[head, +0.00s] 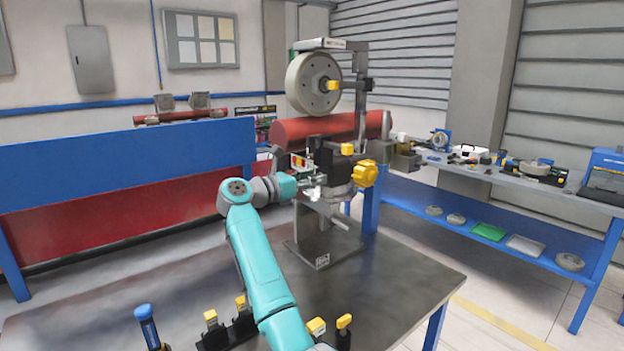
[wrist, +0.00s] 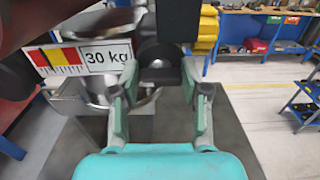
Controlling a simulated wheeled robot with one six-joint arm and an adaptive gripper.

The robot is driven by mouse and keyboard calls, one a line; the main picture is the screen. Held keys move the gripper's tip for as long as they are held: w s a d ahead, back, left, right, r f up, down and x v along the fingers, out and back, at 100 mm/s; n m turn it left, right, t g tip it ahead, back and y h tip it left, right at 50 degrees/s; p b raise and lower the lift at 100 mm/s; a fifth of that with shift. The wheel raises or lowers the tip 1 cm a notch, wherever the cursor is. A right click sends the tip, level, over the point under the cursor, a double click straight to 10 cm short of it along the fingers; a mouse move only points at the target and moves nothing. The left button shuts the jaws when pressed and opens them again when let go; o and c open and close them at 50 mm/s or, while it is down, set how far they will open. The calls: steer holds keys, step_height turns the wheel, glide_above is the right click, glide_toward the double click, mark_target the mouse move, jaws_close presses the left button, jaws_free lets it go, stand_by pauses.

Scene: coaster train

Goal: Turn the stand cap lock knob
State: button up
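A stand (head: 330,230) rises from the grey table, with a clamp head carrying black blocks and a large yellow lobed knob (head: 365,173) on its right. The yellow knob also shows in the wrist view (wrist: 207,32), beyond and right of my fingers. My gripper (head: 313,182) is at the left side of the stand head. In the wrist view my gripper (wrist: 160,78) has its fingers apart, with a dark rounded part (wrist: 160,72) between them. I cannot tell whether they touch it, or which part is the cap lock knob.
A 30 kg label (wrist: 105,56) is close by my left finger. A grey wheel (head: 313,82) and a red cylinder (head: 318,128) stand above and behind. Yellow-handled tools (head: 240,303) and a blue-handled tool (head: 146,322) are at the table's front. The table's right side is clear.

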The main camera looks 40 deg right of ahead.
steer(key=shift+c, duration=0.6)
steer(key=shift+n, duration=0.3)
steer(key=shift+w+n, duration=0.15)
steer(key=shift+n, duration=3.25)
steer(key=o, duration=1.1)
steer(key=shift+o, duration=0.2)
